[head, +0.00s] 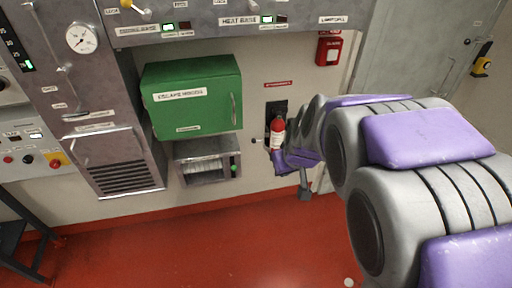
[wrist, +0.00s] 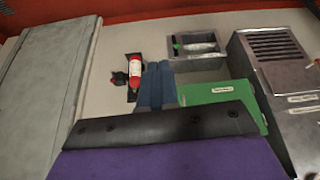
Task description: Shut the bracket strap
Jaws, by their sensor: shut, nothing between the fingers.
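A small red fire extinguisher (head: 277,130) with a pale label stands upright against a black bracket plate (head: 277,107) on the wall. The fingers are together and hold nothing. I cannot tell whether they touch the bracket. In the head view my arm hides part of the area right of the extinguisher.
A green cabinet (head: 192,97) hangs left of the extinguisher, with a grey metal box (head: 208,161) below it. A grey vented panel (head: 100,130) stands further left. A red alarm box (head: 328,50) is at upper right. The red floor (head: 200,258) in front is mostly clear.

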